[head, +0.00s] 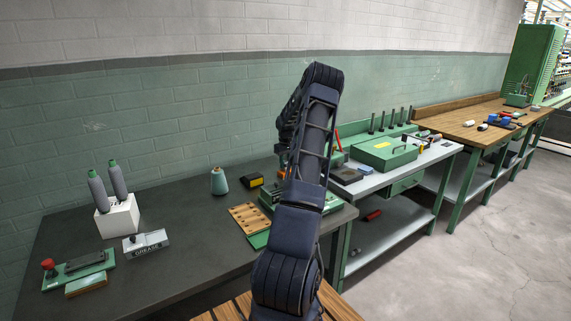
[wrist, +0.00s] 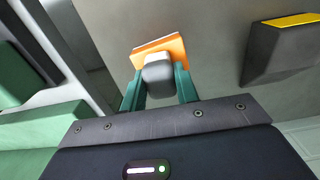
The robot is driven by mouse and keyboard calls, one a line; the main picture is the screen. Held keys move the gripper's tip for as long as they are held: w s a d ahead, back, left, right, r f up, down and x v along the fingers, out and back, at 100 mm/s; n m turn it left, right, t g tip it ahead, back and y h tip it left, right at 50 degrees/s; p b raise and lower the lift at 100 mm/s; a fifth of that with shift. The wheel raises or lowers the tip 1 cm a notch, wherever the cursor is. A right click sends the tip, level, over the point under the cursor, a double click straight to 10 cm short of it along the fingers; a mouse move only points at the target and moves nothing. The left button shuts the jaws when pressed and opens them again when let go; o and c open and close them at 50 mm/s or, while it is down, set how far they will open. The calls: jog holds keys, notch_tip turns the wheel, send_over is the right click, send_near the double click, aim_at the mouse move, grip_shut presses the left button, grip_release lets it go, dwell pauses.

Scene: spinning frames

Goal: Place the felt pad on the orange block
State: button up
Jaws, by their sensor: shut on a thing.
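In the wrist view, my gripper (wrist: 159,68) has its two teal fingers closed on a grey rounded piece (wrist: 158,77). An orange block-like piece (wrist: 173,47) with a pale layer (wrist: 158,42) along its far edge shows just beyond the grey piece. I cannot tell whether these are joined, or which part is the felt pad. In the head view my arm hides the gripper and what it holds.
A black-and-yellow block (head: 252,181) stands beside the gripper's area; it also shows in the wrist view (wrist: 282,52).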

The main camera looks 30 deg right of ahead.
jog(key=shift+f, duration=0.1)
jog(key=o, duration=1)
jog(key=shift+c, duration=0.2)
notch_tip(320, 180, up, 12)
jog(key=s+a+r+h, duration=0.1)
jog(key=s+a+r, duration=0.45)
jog(key=a, duration=0.45)
jog(key=s+a+r+t, duration=0.1)
jog(key=s+a+r, duration=0.4)
jog(key=a, duration=0.5)
jog(key=s+a+r+h, duration=0.1)
jog(key=s+a+r, duration=0.3)
jog(key=a+r, duration=0.4)
jog(key=s+a+f+t, duration=0.1)
jog(key=s+a, duration=0.4)
jog(key=s, duration=0.4)
jog(key=s+a+f+t+y, duration=0.1)
jog(key=s+a, duration=0.4)
jog(key=s, duration=0.5)
jog(key=s+a+f+t+y, duration=0.1)
jog(key=s+a+f, duration=0.1)
jog(key=s+a, duration=0.4)
jog(key=s, duration=0.3)
jog(key=shift+s+f+t, duration=0.15)
jog(key=shift+s+t, duration=0.15)
